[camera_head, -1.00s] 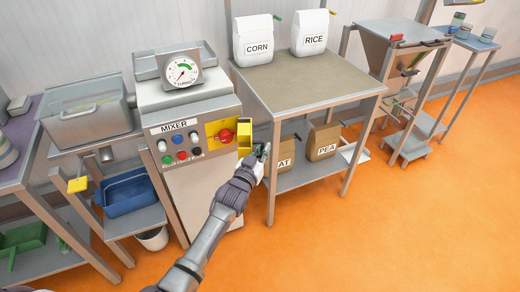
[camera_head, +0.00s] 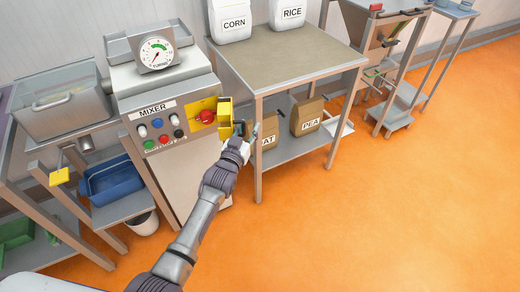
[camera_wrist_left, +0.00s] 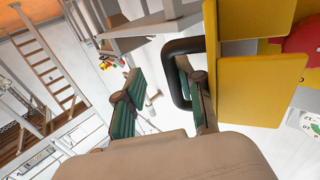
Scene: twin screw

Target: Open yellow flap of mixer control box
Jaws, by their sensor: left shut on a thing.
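The mixer control box (camera_head: 170,122) has a panel of coloured buttons and a yellow plate with a red knob (camera_head: 206,117). The yellow flap (camera_head: 225,118) stands swung out to the right of the knob, which is uncovered. The flap also fills the upper right of the left wrist view (camera_wrist_left: 258,92), with its black handle (camera_wrist_left: 185,45) on its left side. My left gripper (camera_head: 250,137) is at the handle, with one green-padded finger inside the loop and the other outside it, and is shut on the handle. My right gripper is not in view.
A steel table (camera_head: 285,58) with corn and rice bags stands right of the mixer, close to the flap and gripper. Its lower shelf holds brown bags (camera_head: 306,116). A blue bin (camera_head: 115,182) is at left. The orange floor (camera_head: 400,200) in front is clear.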

